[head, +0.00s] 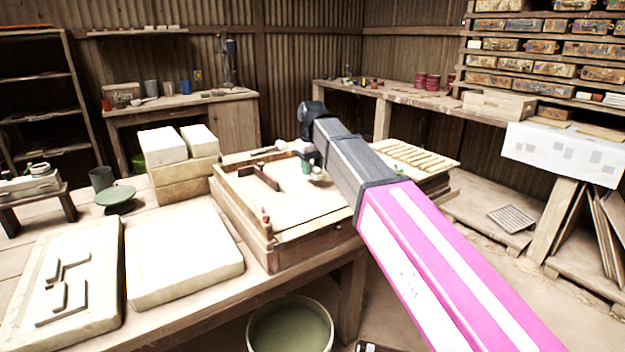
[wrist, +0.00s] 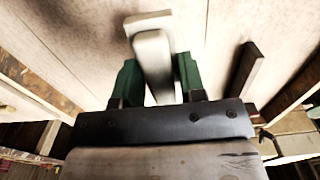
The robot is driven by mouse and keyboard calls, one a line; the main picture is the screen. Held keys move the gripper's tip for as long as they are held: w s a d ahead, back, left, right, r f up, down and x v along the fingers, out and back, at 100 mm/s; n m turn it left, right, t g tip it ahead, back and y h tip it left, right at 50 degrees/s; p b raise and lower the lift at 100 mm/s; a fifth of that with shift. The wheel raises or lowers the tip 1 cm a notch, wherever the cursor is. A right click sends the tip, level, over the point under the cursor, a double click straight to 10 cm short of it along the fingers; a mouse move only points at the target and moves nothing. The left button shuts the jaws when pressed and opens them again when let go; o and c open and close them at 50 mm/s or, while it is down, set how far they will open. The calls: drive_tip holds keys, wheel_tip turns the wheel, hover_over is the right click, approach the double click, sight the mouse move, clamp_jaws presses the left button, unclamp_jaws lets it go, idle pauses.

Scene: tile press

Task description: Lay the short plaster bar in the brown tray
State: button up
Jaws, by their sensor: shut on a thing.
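My gripper (head: 309,168) is over the brown tray, near its far right part. In the wrist view my gripper (wrist: 155,85) has its green fingers shut on a pale plaster bar (wrist: 152,48), which sticks out beyond the fingertips. In the head view only a small pale end of the bar (head: 318,174) shows beside the fingers. The brown tray (head: 235,218) is a wooden-walled box with a light floor on the workbench. I cannot tell whether the bar touches the floor. My arm hides the tray's right part.
A dark brown bar piece (head: 262,178) lies in the tray, left of my gripper; it also shows in the wrist view (wrist: 246,68). A pale slab (head: 180,255) and another with grey bars (head: 100,300) lie left. Pale blocks (head: 162,146) stand behind. A bucket (head: 290,325) stands below.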

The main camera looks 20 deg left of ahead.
sight(313, 186)
drive_tip(key=shift+d+f, duration=0.1)
drive_tip(key=shift+f, duration=1.9)
drive_tip(key=shift+f, duration=0.1)
drive_tip(key=o, duration=0.9)
drive_tip(key=shift+o, duration=0.2)
wheel_tip(313, 186, up, 12)
drive_tip(key=shift+r, duration=0.1)
